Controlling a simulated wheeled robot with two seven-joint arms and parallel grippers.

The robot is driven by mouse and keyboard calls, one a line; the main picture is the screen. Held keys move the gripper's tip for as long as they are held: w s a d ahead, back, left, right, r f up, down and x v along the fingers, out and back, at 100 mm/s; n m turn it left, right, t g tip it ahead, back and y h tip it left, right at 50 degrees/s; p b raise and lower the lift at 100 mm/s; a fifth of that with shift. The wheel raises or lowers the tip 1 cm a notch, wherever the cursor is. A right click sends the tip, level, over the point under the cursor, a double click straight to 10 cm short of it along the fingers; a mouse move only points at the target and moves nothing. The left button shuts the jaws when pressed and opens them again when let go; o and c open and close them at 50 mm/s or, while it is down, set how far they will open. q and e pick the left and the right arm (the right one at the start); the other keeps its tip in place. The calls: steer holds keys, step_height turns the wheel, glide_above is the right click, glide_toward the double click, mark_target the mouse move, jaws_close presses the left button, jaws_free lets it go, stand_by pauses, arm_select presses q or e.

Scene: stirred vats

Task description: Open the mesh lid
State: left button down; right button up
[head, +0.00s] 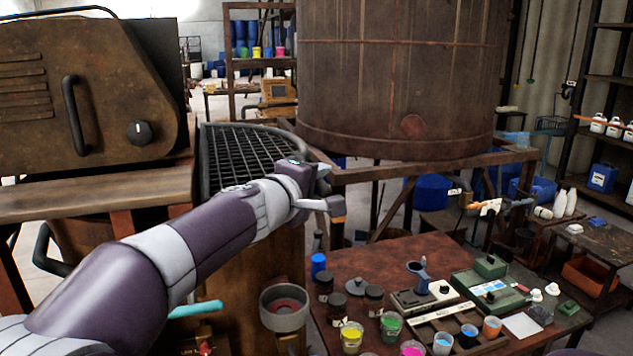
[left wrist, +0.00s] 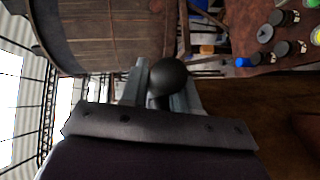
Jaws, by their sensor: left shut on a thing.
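The mesh lid (head: 250,152) is a dark grid in a rounded grey frame, left of centre in the head view, beyond my left forearm. Its near part is hidden by my arm, and I cannot tell its exact tilt. My left gripper (head: 326,189) is at the right side of the lid. In the left wrist view the fingers are closed around a black ball knob (left wrist: 168,79). How the knob joins the lid is hidden. My right gripper is in neither view.
A large brown vat (head: 400,75) stands behind on a wooden frame. A rusty machine housing (head: 75,100) with a handle and dial is at left. A workbench (head: 375,260) at lower right holds jars, colored cups and instruments. Shelves line the right wall.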

arm_select(q)
steer(key=shift+r+h+b, duration=0.3)
steer(key=shift+b, duration=0.3)
steer(key=s+a+r+n+t+b, duration=0.2)
steer(key=a+r+n+t+b, duration=0.2)
steer(key=a+r+n+b, duration=0.2)
steer(key=s+a+r+n+t+y+b, duration=0.1)
steer(key=a+r+n+t+b, duration=0.3)
steer(key=a+r+b, duration=0.4)
steer(key=shift+s+a+r+n+t, duration=0.2)
steer(key=shift+s+r+n+t, duration=0.2)
steer(key=shift+s+r+n, duration=0.6)
steer(key=shift+r, duration=0.1)
steer(key=c, duration=0.9)
jaws_free()
steer(key=shift+a, duration=0.1)
